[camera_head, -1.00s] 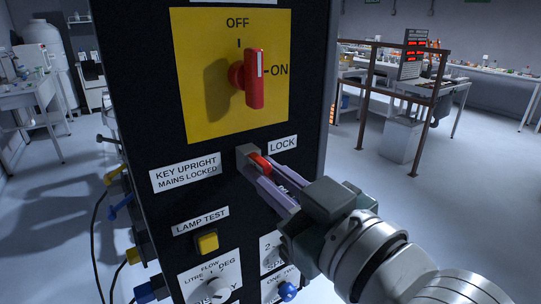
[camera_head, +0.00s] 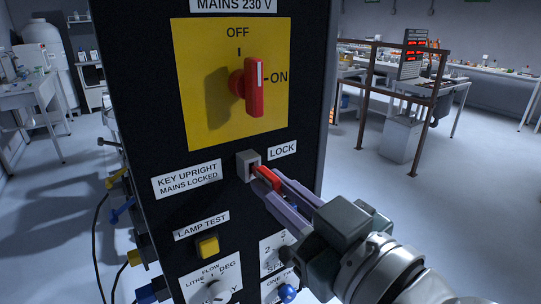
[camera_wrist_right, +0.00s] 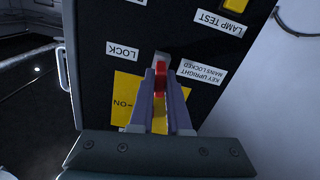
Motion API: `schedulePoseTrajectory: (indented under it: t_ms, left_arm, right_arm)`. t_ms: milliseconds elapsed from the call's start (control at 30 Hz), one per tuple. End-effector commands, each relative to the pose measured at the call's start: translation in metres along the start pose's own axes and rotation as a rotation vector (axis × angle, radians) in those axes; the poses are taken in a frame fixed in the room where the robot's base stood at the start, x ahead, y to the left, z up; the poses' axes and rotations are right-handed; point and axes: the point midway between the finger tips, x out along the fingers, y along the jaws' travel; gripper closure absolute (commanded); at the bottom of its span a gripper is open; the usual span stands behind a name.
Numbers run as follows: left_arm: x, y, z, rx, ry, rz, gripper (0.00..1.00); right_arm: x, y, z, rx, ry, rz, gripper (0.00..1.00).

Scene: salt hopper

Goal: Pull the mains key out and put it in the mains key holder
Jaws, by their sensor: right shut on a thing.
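The mains key has a red head (camera_head: 267,177), held between the fingers of my right gripper (camera_head: 273,182). The right gripper is shut on it. The key sits at the front of the grey lock block (camera_head: 247,163) on the black panel, under the LOCK label; whether its tip is still inside the lock I cannot tell. In the right wrist view the red key (camera_wrist_right: 160,82) shows between the two fingers, with the grey block (camera_wrist_right: 162,58) just beyond it. The mains key holder is not identifiable in these views. My left gripper is not in view.
The red mains switch (camera_head: 253,87) on its yellow plate (camera_head: 195,130) points vertically, beside ON. Below the lock are a yellow lamp test button (camera_head: 207,244) and knobs. Coloured plugs with cables (camera_head: 122,212) stick out at the panel's left side. A railing (camera_head: 420,130) stands behind right.

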Motion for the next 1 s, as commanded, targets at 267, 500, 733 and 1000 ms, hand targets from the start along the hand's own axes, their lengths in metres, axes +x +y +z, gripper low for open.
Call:
schedulePoseTrajectory:
  t_ms: [267, 500, 733, 1000]
  left_arm:
    - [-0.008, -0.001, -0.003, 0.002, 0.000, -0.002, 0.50]
    - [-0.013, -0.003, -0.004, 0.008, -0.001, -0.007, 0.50]
    - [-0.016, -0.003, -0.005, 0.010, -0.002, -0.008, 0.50]
    - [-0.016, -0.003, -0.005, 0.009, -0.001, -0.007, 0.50]
  right_arm:
    - [-0.013, 0.000, -0.001, 0.000, -0.001, 0.000, 1.00]
    - [-0.023, 0.000, -0.001, 0.000, 0.000, 0.000, 1.00]
    - [-0.030, 0.000, -0.001, 0.000, 0.000, 0.000, 1.00]
    - [-0.031, 0.000, 0.000, 0.000, 0.001, 0.000, 1.00]
